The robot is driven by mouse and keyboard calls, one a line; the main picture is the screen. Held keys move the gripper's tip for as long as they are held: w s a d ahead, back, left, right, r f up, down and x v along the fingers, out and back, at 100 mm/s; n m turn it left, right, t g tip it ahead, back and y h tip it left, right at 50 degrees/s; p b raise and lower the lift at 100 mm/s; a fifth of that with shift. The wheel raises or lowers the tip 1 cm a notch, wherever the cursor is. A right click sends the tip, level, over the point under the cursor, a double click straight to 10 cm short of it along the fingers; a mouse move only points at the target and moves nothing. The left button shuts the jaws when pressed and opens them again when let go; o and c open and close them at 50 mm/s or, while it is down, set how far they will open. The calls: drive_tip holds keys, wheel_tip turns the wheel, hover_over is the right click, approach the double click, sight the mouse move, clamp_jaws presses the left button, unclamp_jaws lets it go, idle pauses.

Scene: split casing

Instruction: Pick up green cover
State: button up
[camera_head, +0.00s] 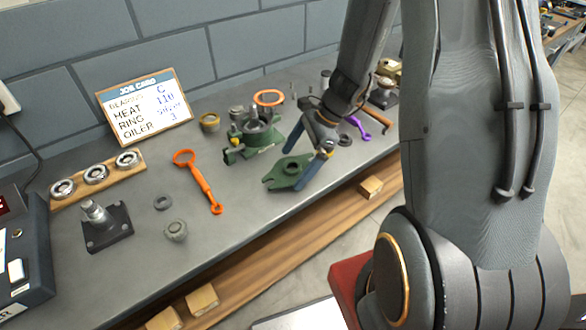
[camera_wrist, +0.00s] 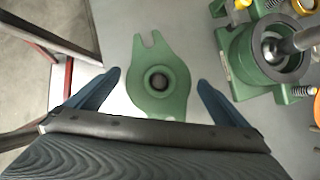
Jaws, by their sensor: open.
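The green cover (camera_head: 290,173) is a flat green plate with a raised round hub and a dark centre hole. It lies on the grey bench near the front edge. In the wrist view the green cover (camera_wrist: 158,84) lies between and ahead of my gripper's two blue fingers, its forked end pointing away. My gripper (camera_head: 307,172) is open above the cover, and the wrist view shows both blue fingertips apart (camera_wrist: 159,80) with nothing held. I cannot tell the exact height of the fingers above the cover.
The green casing base (camera_head: 256,141) stands left of the cover in the head view, close behind it; its body (camera_wrist: 262,62) is at right in the wrist view. An orange ring wrench (camera_head: 200,183), a job card (camera_head: 144,107) and a bearing tray (camera_head: 100,185) lie further left.

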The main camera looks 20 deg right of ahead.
drive_tip(key=shift+c, duration=0.4)
drive_tip(key=c, duration=1.5)
drive_tip(key=shift+c, duration=0.2)
